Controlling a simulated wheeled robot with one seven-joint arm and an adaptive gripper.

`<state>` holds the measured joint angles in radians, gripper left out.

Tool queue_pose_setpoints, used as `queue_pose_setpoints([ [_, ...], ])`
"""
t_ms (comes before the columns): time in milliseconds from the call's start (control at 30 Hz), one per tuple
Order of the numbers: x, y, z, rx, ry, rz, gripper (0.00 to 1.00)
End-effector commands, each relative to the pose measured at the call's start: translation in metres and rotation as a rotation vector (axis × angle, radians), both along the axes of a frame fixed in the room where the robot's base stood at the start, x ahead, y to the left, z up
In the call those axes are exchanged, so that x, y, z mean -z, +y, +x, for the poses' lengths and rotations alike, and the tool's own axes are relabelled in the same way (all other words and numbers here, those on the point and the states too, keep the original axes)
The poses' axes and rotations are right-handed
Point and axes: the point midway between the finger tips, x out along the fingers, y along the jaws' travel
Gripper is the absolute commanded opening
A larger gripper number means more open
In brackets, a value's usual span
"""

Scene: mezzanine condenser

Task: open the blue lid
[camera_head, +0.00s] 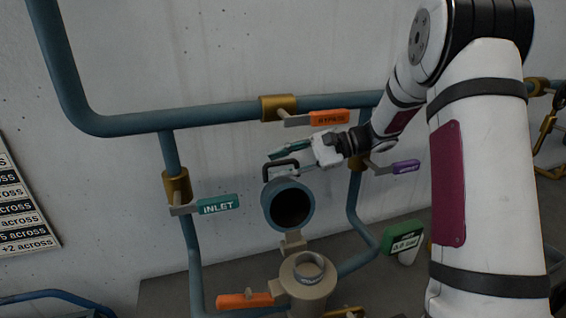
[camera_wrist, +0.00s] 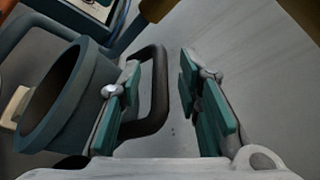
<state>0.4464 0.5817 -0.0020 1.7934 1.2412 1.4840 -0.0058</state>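The blue lid (camera_head: 267,212) stands tipped up above a beige pot (camera_head: 305,285), its dark hollow side facing the head camera. A dark loop handle (camera_head: 281,164) is at its top. In the wrist view the lid (camera_wrist: 72,112) is at left, with its handle (camera_wrist: 160,85) curving out to the right. My gripper (camera_head: 290,158) reaches in from the right at the handle. In the wrist view my gripper (camera_wrist: 165,95) is open, with the handle's bar between its teal-padded fingers. The left finger is close to the bar; contact cannot be told.
An orange lever (camera_head: 330,117), a teal inlet lever (camera_head: 218,204) and a purple lever (camera_head: 405,167) sit on the surrounding blue pipes (camera_head: 190,118). Another orange handle (camera_head: 245,300) is beside the pot. A green gauge box (camera_head: 403,236) is at right. A concrete wall is behind.

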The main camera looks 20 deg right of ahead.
Motion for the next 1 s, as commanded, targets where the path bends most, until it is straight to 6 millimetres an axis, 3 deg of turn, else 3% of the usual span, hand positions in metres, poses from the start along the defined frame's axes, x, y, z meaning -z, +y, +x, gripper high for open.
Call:
queue_pose_setpoints([
  [200,0.000,0.000,0.000,0.000,0.000,0.000,0.29],
  [333,0.000,0.000,0.000,0.000,0.001,0.000,0.00],
  [633,-0.001,0.000,-0.003,0.000,0.001,0.000,0.00],
  [1000,-0.017,0.000,-0.039,-0.001,0.004,-0.001,0.00],
])
